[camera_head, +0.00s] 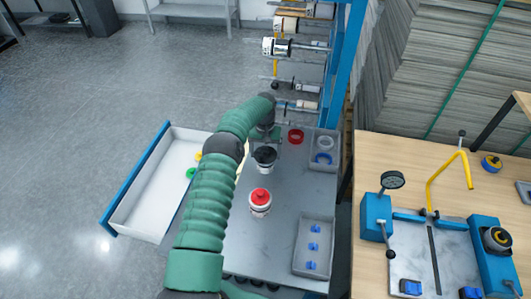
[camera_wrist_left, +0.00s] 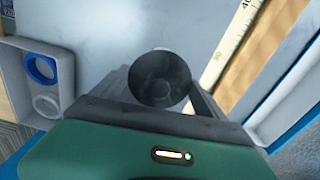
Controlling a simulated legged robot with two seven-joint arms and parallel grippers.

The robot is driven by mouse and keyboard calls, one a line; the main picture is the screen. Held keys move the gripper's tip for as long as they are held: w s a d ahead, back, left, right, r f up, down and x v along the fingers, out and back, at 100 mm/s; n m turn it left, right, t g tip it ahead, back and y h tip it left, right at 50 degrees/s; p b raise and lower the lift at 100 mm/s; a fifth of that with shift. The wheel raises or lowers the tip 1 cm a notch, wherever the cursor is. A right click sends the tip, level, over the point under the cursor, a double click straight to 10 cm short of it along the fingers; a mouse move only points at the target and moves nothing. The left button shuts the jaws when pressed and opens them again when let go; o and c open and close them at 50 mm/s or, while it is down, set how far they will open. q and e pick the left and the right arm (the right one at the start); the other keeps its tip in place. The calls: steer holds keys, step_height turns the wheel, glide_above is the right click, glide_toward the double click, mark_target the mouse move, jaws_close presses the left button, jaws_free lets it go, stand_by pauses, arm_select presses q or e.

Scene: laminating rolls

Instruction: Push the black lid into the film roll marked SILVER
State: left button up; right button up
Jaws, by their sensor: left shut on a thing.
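The black lid (camera_head: 265,153) is at the end of my left arm, over the grey worktop. In the left wrist view it shows as a dark round face (camera_wrist_left: 160,78) between the fingers. My left gripper (camera_head: 263,141) is shut on it; the fingers are mostly hidden by my wrist in the head view. A small pale part shows just under the lid, but I cannot tell whether the lid is in a roll. A white roll with a red lid (camera_head: 260,200) stands upright nearer to me. No SILVER marking is legible. My right gripper is not in view.
A red ring (camera_head: 295,136) lies beside a grey tray (camera_head: 334,138) with a white and a blue ring. Another tray (camera_head: 300,262) holds several blue pieces. An open white drawer (camera_head: 142,205) is at left. A wooden bench (camera_head: 371,160) with a blue device is at right.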

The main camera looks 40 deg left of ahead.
arm_select(q)
steer(key=shift+s+d+f, duration=0.1)
steer(key=shift+f, duration=0.15)
steer(key=o, duration=1)
steer(key=shift+o, duration=1.2)
steer(key=shift+f, duration=0.1)
steer(key=shift+w, duration=0.2)
steer(key=shift+a, duration=0.2)
